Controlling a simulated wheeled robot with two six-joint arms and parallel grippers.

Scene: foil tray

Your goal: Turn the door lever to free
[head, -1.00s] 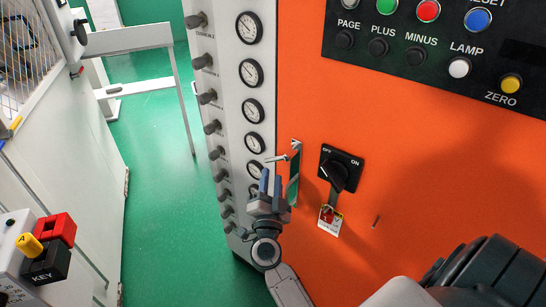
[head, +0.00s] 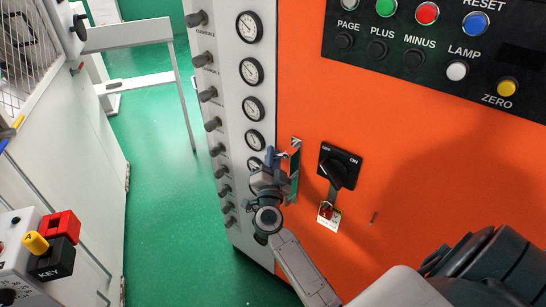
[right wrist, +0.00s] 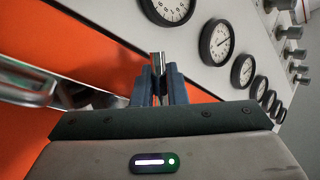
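The silver door lever (head: 284,155) sits on a narrow upright plate (head: 295,172) at the left edge of the orange cabinet front. My right gripper (head: 271,157) is at the lever's free end. In the right wrist view the lever (right wrist: 158,62) shows as a bright metal piece between the two blue-grey fingertips (right wrist: 159,82), one on each side. The gap is narrow, and I cannot tell whether the fingers press on the lever. My left gripper is not in view.
A black rotary switch (head: 336,172) with a hanging tag (head: 329,215) is right of the lever. Gauges (head: 253,108) and knobs (head: 208,94) line the grey panel to the left. A red-and-yellow key box (head: 53,244) stands at lower left. Green floor is open between.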

